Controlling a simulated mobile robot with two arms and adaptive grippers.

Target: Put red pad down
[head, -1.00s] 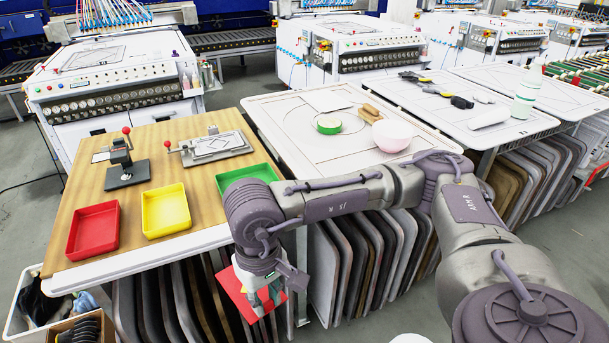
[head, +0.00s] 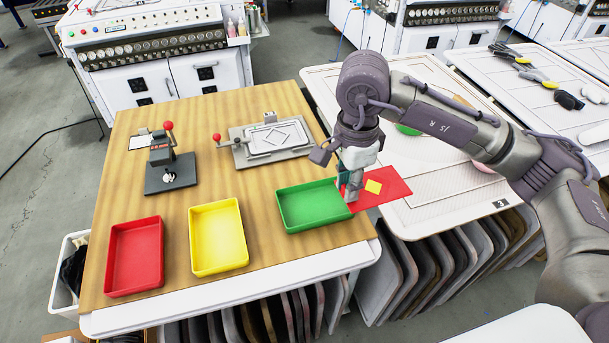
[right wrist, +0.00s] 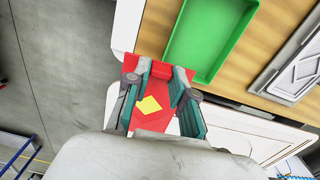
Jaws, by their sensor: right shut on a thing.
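The red pad (head: 390,185) is a flat red sheet with a yellow diamond on it. My right gripper (head: 352,188) is shut on its left edge and holds it just right of the green tray, over the table's right edge and the gap to the neighbouring table. In the right wrist view the pad (right wrist: 148,122) shows between the gripper's fingers (right wrist: 157,75), next to the green tray's near wall. I cannot tell the pad's exact height. My left gripper is not in view.
On the wooden tabletop (head: 262,262) stand a red tray (head: 135,258), a yellow tray (head: 218,238) and a green tray (head: 312,207), all empty. A hand press (head: 170,172) and a framed clamp fixture (head: 270,142) stand behind them. Wood in front of the fixture is bare.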

